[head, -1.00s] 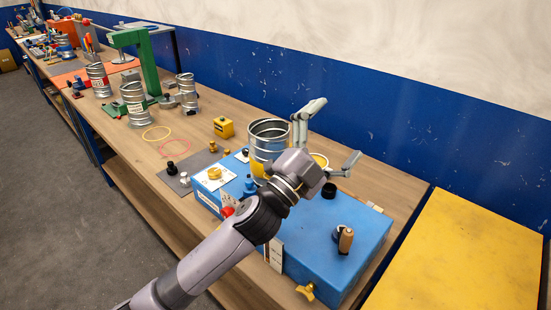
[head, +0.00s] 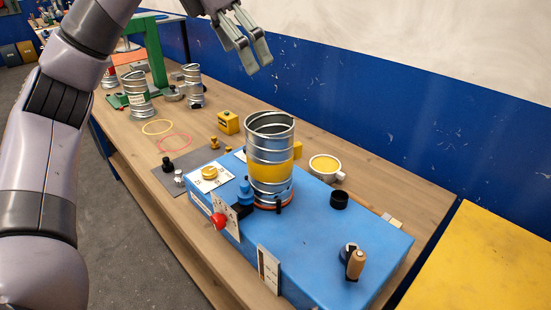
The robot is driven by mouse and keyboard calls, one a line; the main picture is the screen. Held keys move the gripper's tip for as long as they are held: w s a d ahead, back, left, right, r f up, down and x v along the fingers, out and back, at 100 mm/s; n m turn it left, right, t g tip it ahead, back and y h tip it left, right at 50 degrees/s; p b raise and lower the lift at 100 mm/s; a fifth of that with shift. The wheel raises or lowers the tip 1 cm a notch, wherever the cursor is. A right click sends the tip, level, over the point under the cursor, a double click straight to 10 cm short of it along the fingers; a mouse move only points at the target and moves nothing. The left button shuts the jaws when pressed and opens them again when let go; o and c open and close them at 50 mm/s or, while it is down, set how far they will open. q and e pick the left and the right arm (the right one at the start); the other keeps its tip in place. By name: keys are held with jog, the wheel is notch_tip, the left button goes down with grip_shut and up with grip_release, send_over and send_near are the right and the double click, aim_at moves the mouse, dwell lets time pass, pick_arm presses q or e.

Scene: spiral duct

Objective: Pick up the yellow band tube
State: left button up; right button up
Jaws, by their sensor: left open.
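The yellow band tube (head: 270,172) is a silver spiral duct piece with a yellow band around its lower half. It stands upright on the blue box (head: 325,225), its open end up. My left gripper (head: 252,58) is open and empty. It shows up and behind the tube in the picture, apart from it, with its fingers pointing down. My right gripper is not in view.
A white cup with yellow contents (head: 325,168) stands behind the blue box. A black knob (head: 339,200), a wooden-handled crank (head: 354,262) and a red button (head: 218,220) are on the box. Other silver tubes (head: 138,96) stand farther back.

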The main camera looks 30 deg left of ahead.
pick_arm(q)
jog(key=p, duration=0.2)
send_over(276, 158)
jog(key=w+a, duration=0.3)
jog(key=a, duration=0.1)
notch_tip(276, 158, down, 11)
jog(key=p+x, duration=0.1)
jog(key=x, duration=0.3)
jog(key=shift+a+p, duration=0.15)
jog(key=shift+p, duration=0.2)
jog(key=shift+w+f, duration=0.25)
jog(key=shift+f, duration=0.35)
jog(key=shift+c, duration=0.6)
jog(key=c, duration=1.1)
jog(key=shift+r, duration=0.1)
jog(key=c, duration=0.5)
